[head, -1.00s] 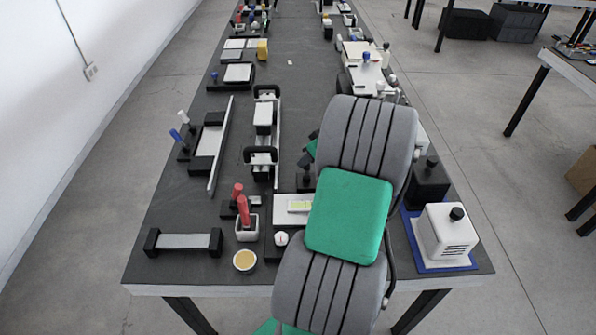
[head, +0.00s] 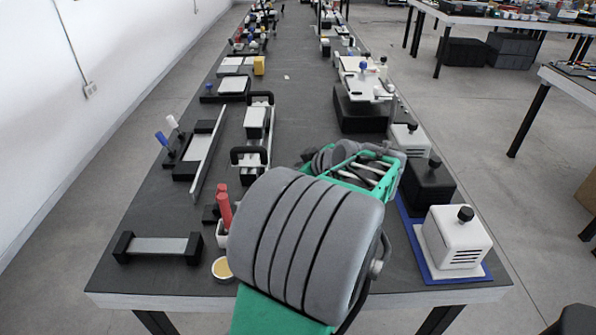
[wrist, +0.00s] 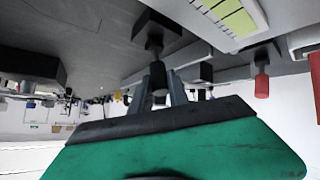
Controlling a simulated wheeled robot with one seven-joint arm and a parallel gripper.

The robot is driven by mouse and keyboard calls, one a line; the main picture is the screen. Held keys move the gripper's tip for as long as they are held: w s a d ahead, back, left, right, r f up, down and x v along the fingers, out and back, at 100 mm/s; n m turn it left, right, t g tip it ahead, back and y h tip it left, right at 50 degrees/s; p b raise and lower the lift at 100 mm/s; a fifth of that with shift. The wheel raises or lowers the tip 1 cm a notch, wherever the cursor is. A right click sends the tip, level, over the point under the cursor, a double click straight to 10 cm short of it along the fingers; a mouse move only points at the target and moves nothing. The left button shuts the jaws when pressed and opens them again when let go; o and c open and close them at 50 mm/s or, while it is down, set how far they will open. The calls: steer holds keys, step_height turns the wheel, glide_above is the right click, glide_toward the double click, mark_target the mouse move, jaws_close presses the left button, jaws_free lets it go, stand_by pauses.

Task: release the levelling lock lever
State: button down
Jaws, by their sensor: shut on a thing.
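The levelling lock lever (wrist: 157,74) shows in the wrist view as a dark stem with a rounded black knob, coming off a dark mount (wrist: 156,30). My gripper (wrist: 159,93) has its two grey fingers on either side of the knob and is shut on it. Beside the mount is a pale level unit (wrist: 193,14) with a yellow-green vial (wrist: 232,14). In the head view my arm covers the lever, the level unit and the gripper's fingertips.
Close to the lever in the wrist view is a red-handled part (wrist: 262,85). In the head view, red handles (head: 224,208) stand just left of my arm. A white box with a black knob (head: 455,240) sits on a blue mat at right. The bench's middle strip is clear.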

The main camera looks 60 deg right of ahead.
steer(key=shift+r, duration=0.1)
steer(key=c, duration=1.3)
jaws_free()
steer(key=shift+o, duration=0.2)
steer(key=v, duration=0.7)
steer(key=shift+s+r, duration=0.2)
steer(key=shift+s, duration=0.05)
steer(key=shift+s+a, duration=0.1)
